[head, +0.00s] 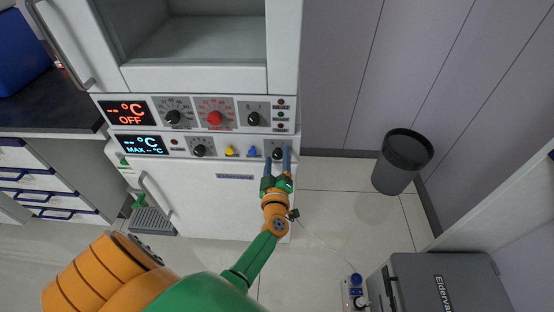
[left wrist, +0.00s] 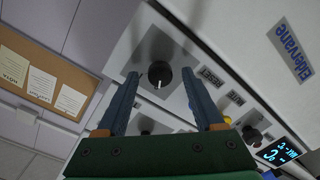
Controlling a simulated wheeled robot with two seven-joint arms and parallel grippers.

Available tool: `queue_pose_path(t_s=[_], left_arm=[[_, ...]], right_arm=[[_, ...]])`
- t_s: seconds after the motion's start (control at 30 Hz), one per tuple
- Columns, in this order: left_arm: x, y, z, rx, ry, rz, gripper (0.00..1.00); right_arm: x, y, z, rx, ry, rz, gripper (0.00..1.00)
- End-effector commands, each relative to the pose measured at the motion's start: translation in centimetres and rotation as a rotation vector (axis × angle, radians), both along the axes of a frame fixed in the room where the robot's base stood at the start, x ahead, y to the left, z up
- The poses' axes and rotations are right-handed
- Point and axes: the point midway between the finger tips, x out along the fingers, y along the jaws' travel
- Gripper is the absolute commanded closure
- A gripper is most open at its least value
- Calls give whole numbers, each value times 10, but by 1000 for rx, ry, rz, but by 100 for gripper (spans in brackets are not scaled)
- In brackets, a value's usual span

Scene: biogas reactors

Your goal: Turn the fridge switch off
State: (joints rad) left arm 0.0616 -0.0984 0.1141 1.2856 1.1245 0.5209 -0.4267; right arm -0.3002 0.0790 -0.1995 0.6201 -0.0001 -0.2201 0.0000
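The fridge switch is a round black knob (head: 278,153) at the right end of the lower control panel. In the left wrist view the knob (left wrist: 160,75) sits on a grey plate, with a pale pointer mark on its face. My left gripper (head: 277,160) is open in front of it, blue fingers on either side. The wrist view shows a gap between the knob and each finger. The lower display (head: 140,145) is lit blue and reads "-- °C" and "MAX -- °C". My right gripper is not in view.
The upper panel has a red knob (head: 214,118), black knobs and a display (head: 126,112) reading "OFF". Yellow (head: 230,151) and blue (head: 252,152) small knobs sit left of the switch. A dark bin (head: 402,160) and a grey box (head: 440,285) stand to the right.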

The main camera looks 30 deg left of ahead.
Motion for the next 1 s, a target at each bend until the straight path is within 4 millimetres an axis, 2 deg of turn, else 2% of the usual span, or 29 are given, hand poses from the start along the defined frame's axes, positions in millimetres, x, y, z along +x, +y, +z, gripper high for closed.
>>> queue_pose_path(t_s=[0.27,0.5,0.63,1.0], left_arm=[[-2,-2,0,0,2,-1,31],[-42,-27,2,-2,3,1,31],[-57,-37,2,0,2,0,31],[-60,-38,3,1,1,0,31]], right_arm=[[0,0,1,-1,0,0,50],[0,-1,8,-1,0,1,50],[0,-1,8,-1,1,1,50],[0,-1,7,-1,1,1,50]])
